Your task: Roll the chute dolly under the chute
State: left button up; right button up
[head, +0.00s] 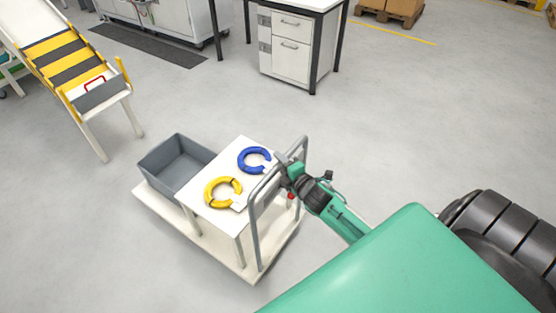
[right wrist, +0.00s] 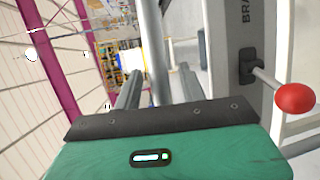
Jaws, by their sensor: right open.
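The dolly (head: 222,248) stands on the floor, a pale flat deck with a raised white top (head: 212,200) and a grey tubular push handle (head: 254,228) at its right end. The chute (head: 62,62), with yellow and dark stripes, is at the upper left, apart from the dolly. My right gripper (head: 283,166) is at the handle's top bar. In the right wrist view the grey bar (right wrist: 152,45) runs between its two open fingers (right wrist: 158,85); I cannot tell whether they touch it. My left gripper is not in view.
The dolly carries a grey bin (head: 178,163), a yellow ring (head: 211,193) and a blue ring (head: 243,163). A red knob (right wrist: 295,98) on a lever is close beside my right gripper. A white drawer cabinet (head: 285,50) stands behind. The floor between dolly and chute looks clear.

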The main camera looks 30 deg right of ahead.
jog(key=shift+w+f, duration=0.15)
jog(key=shift+w, duration=0.6)
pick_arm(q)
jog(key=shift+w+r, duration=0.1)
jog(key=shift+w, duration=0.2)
pick_arm(e)
jog(key=shift+w, duration=0.25)
grip_shut()
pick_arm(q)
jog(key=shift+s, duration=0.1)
